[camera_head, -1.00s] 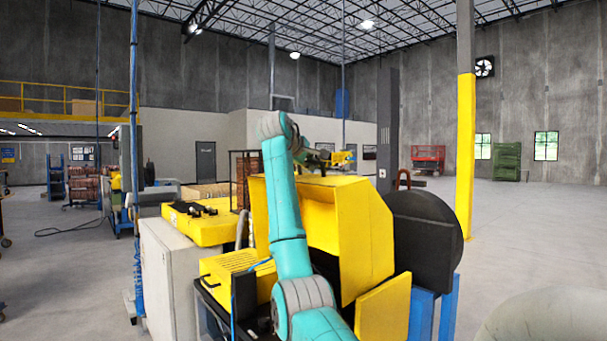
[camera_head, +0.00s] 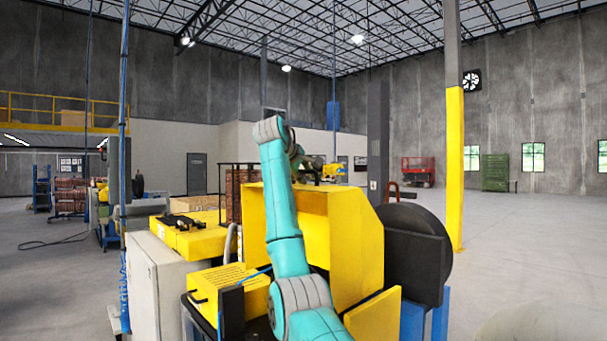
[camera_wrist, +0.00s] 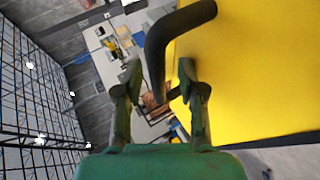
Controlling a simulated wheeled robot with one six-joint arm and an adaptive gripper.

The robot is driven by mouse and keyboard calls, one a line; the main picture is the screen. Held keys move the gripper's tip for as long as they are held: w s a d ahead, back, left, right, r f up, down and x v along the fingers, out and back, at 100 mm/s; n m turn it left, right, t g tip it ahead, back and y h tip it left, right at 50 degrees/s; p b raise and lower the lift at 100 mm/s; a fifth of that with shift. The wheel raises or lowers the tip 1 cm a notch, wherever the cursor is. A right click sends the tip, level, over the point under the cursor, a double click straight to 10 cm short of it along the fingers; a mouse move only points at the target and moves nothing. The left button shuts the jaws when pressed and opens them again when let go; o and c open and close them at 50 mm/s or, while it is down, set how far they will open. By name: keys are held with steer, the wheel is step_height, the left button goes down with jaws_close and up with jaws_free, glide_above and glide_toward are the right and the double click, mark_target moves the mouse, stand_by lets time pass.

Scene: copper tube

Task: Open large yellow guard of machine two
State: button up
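The large yellow guard (camera_head: 356,240) stands on the machine in the middle of the head view, behind my teal arm. In the wrist view its yellow face (camera_wrist: 262,70) fills the right side, and a black bent bar handle (camera_wrist: 158,55) is attached to it. My gripper (camera_wrist: 158,72) has its two fingers apart, one on each side of the handle. The handle lies between them with visible gaps, so it does not look clamped. In the head view the gripper is small and mostly hidden behind my arm and the guard's top edge.
A black round housing (camera_head: 412,250) on blue legs adjoins the guard on the right. A lower yellow vented cover (camera_head: 228,288) and a grey cabinet (camera_head: 160,285) are on the left. A yellow pillar (camera_head: 454,170) stands behind at right, with open floor beyond.

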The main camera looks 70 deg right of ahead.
steer(key=v, duration=1.2)
stand_by(0.6)
